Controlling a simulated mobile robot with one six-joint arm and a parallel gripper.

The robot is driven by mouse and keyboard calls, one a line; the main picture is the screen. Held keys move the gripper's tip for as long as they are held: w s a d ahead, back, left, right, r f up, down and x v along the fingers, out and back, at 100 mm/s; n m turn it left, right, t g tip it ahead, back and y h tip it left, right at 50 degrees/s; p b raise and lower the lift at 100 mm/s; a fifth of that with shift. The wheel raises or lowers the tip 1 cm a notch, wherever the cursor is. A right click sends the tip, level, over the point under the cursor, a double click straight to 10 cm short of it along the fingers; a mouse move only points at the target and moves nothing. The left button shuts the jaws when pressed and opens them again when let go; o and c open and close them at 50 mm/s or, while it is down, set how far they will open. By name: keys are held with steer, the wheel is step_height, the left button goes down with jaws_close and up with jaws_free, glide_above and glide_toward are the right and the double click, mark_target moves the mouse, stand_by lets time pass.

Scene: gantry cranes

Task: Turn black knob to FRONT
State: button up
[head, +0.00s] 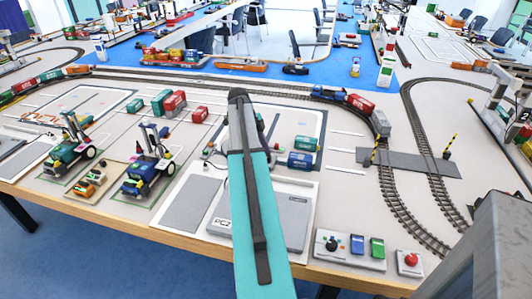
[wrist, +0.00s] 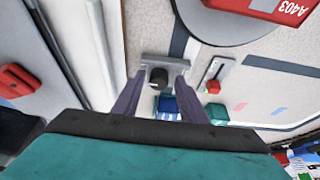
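In the wrist view, a round black knob (wrist: 158,74) sits on a small grey plate (wrist: 176,60). My gripper (wrist: 161,80) is open, and its two fingers appear on either side of this knob; I cannot tell whether they touch it. The knob's pointer direction and any labels are not legible. The head view also shows a black knob (head: 332,244) on a pale control panel at the table's front edge; I cannot tell whether it is the same one. My teal arm crosses the head view's middle, and my fingers cannot be made out there.
In the wrist view, a plate with a red slider (wrist: 213,87) is right of the knob, and a red block (wrist: 20,80) is at left. In the head view, blue (head: 357,245) and green (head: 377,248) switches and a red button (head: 410,259) line the front edge. Tracks (head: 395,185) run behind.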

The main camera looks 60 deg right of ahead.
steer(key=shift+s, duration=0.2)
steer(key=shift+r, duration=0.25)
steer(key=shift+b+v, duration=0.7)
steer(key=shift+v, duration=6)
steer(key=shift+w, duration=0.15)
